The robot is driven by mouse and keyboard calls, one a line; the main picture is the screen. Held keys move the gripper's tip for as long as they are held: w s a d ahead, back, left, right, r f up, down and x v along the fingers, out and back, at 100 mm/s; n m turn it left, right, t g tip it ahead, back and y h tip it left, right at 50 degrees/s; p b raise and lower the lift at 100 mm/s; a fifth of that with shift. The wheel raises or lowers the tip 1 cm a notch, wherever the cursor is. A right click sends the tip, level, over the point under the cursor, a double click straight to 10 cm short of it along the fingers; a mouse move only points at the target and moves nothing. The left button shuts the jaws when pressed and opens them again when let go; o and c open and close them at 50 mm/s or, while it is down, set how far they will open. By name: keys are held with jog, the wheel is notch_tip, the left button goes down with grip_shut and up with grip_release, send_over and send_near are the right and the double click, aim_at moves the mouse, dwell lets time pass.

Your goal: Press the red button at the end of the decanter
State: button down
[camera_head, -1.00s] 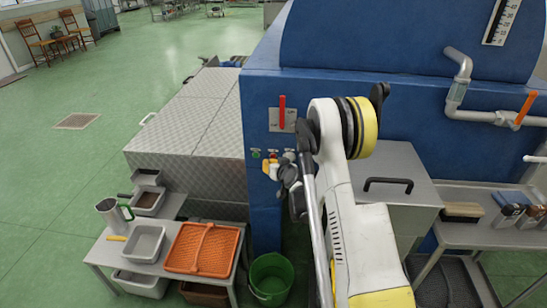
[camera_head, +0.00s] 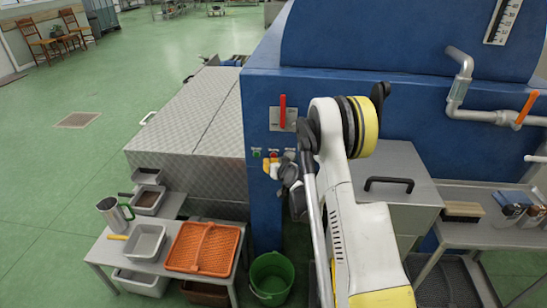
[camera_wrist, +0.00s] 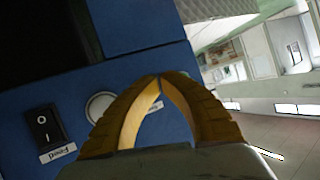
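The decanter (camera_head: 262,205) is the big blue machine in the head view. On its end face is a row of small controls: a green one (camera_head: 256,153), the red button (camera_head: 274,154), and a grey-black one (camera_head: 290,154). My gripper (camera_head: 268,164) has yellow fingers just below and in front of the red button; whether they touch it cannot be told. In the wrist view the fingertips (camera_wrist: 160,79) meet, with nothing seen between them. The red button does not show there; the fingers cover part of the blue panel. A pale round control (camera_wrist: 100,106) sits beside the left finger.
A black rocker switch (camera_wrist: 43,125) is left in the wrist view. A red lever (camera_head: 282,112) stands above the buttons. Below are a green bucket (camera_head: 271,279) and a table with an orange basket (camera_head: 204,249). Open green floor lies to the left.

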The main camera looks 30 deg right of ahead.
jog(key=shift+w+d, duration=0.25)
jog(key=shift+w, duration=0.1)
jog(key=shift+w+d, duration=0.2)
jog(key=shift+w, duration=0.15)
dwell(0.7)
jog(key=shift+s, duration=0.1)
jog(key=shift+s+a, duration=0.45)
jog(key=shift+s, duration=0.15)
dwell(0.3)
jog(key=s+a, duration=0.2)
jog(key=s, duration=0.2)
jog(key=shift+s+a, duration=0.1)
jog(key=shift+a, duration=0.3)
dwell(0.5)
